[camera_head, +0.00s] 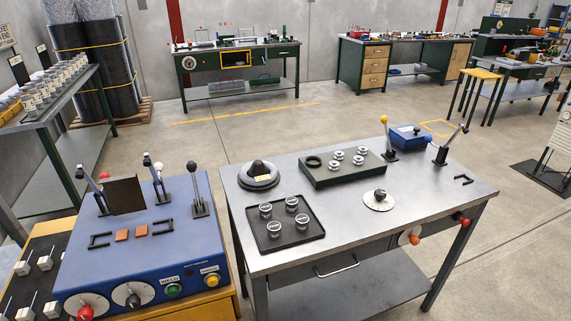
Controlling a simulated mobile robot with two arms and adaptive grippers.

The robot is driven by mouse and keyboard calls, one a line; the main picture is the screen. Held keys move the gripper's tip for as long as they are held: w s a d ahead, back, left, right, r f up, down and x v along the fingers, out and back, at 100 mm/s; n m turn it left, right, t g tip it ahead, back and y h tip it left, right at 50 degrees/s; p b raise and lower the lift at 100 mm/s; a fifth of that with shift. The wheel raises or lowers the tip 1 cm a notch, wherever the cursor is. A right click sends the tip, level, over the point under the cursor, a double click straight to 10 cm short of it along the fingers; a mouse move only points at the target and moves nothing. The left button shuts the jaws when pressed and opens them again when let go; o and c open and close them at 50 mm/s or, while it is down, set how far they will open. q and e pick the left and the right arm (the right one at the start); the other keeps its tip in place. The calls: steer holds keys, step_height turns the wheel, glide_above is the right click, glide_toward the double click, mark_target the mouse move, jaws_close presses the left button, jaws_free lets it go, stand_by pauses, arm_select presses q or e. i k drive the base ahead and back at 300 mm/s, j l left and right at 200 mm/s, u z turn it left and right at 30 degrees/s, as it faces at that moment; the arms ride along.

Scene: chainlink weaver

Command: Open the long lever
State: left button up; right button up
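Several levers are in view, and I cannot tell which one is the long lever. On the blue weld machine (145,248) stand a left lever (93,187), a middle lever (157,181) and an upright black-knobbed lever (198,195). Neither of my grippers shows in the head view.
The steel table holds a black tray with white-topped cups (268,243), a green block with round pieces (320,179), a round dark base (258,182), a round dial (378,203) and a blue box (409,138). Open floor lies behind it; workbenches (235,62) line the wall.

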mark_target(384, 119)
steer(key=i+l, duration=0.15)
steer(key=i, duration=0.35)
steer(key=i+l, duration=0.15)
steer(key=i, duration=0.35)
